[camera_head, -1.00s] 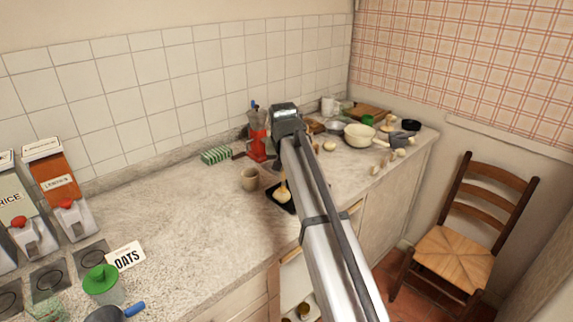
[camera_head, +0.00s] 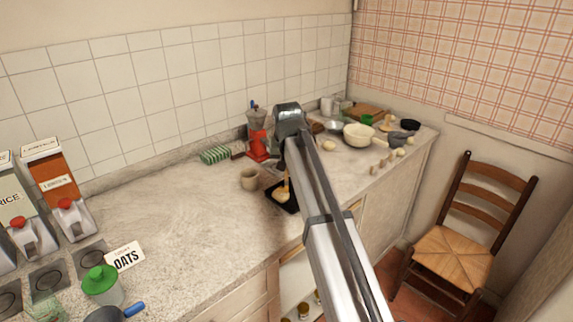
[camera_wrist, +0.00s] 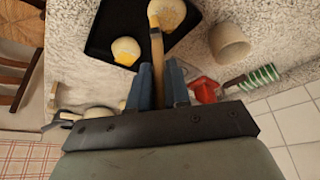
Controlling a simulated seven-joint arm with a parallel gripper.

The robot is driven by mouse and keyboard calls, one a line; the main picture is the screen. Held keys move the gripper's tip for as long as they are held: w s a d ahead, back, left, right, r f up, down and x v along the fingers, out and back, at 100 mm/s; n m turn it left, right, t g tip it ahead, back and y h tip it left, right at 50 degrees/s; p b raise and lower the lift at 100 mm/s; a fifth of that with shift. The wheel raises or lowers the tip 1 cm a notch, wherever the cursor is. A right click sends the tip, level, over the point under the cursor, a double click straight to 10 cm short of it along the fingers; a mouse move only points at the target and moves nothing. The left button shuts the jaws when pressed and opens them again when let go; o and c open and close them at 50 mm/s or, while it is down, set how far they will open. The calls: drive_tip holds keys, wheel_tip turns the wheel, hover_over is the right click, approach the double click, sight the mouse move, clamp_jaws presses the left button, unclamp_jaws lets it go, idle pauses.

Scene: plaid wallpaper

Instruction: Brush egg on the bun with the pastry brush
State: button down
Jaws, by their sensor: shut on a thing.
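My gripper (camera_wrist: 158,82) is shut on the wooden handle of the pastry brush (camera_wrist: 157,52), which points down at the black tray (camera_wrist: 100,40). Two buns lie on the tray. One bun (camera_wrist: 168,13) is at the brush's far end, where the brush overlaps its edge; I cannot tell whether they touch. The other bun (camera_wrist: 125,51), shiny yellow on one side, lies left of the handle. In the head view, the brush (camera_head: 286,179) stands nearly upright over a bun (camera_head: 281,197) on the tray (camera_head: 271,194). My arm hides the tray's right part and most of the gripper there.
A beige cup (camera_head: 249,179) stands just left of the tray. A cream pot (camera_head: 359,135) and several small things crowd the counter's right end.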

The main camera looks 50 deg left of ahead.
drive_tip(key=shift+s+a, duration=0.45)
drive_tip(key=shift+s, duration=0.15)
drive_tip(key=shift+w+d, duration=0.1)
drive_tip(key=shift+w, duration=0.05)
drive_tip(key=shift+w+d, duration=0.45)
drive_tip(key=shift+w, duration=0.1)
drive_tip(key=shift+s+a, duration=0.15)
drive_tip(key=shift+s+a, duration=0.4)
drive_tip(key=shift+s, duration=0.1)
